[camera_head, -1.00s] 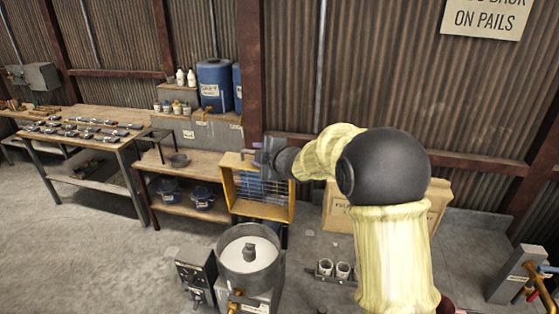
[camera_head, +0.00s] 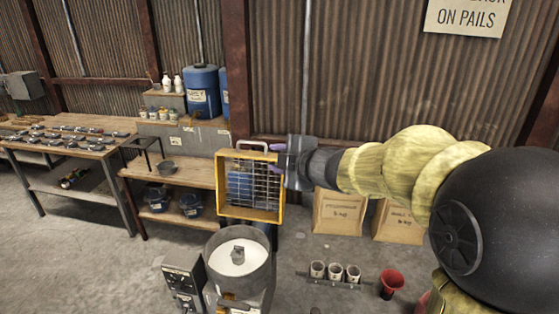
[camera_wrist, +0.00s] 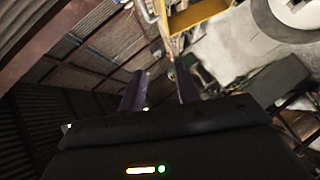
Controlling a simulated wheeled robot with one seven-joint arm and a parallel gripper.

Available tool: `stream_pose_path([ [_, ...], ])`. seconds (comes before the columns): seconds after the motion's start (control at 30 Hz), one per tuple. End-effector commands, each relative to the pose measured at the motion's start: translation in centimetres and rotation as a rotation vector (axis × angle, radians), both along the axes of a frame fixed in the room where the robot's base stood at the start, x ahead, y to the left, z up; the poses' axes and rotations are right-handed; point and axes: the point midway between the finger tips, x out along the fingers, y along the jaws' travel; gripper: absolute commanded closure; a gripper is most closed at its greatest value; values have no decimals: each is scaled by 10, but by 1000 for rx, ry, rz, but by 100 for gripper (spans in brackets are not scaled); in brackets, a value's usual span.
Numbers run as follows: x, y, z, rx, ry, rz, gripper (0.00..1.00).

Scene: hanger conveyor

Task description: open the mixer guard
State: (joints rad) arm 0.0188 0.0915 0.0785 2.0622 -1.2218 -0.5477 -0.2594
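The mixer guard (camera_head: 221,185) is a yellow frame with a wire grid and a grey handle (camera_head: 252,143) on its top edge. It stands nearly upright behind the mixer bowl (camera_head: 238,258), whose open top shows pale contents. My gripper (camera_head: 277,148) is at the guard's top right corner, its purple fingers close to the handle's right end. In the wrist view my gripper (camera_wrist: 160,75) has its two fingers apart with a gap between them. Part of the yellow frame (camera_wrist: 200,14) shows beyond the fingertips. I cannot tell whether a finger touches the guard.
A grey control box (camera_head: 183,282) stands left of the bowl. Wooden shelves (camera_head: 190,172) with blue tubs are behind it. Several cups in a rack (camera_head: 335,272), a red funnel (camera_head: 391,283) and paper sacks (camera_head: 338,212) are to the right. Open floor lies at the left.

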Motion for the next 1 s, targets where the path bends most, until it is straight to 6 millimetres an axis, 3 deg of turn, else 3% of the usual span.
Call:
stream_pose_path([
  [0.33, -4, -3, 2, 1, 1, 0, 68],
  [0.5, -4, -8, -6, 19, 24, -39, 100],
  [0.57, -4, -16, -16, 41, 55, -89, 100],
  [0.67, -7, -36, -44, 104, 143, -227, 100],
  [0.77, -18, -64, -85, 188, 277, -423, 100],
  [0.87, -42, -94, -133, 278, 437, -641, 100],
  [1.0, -94, -123, -201, 397, 681, -941, 100],
])
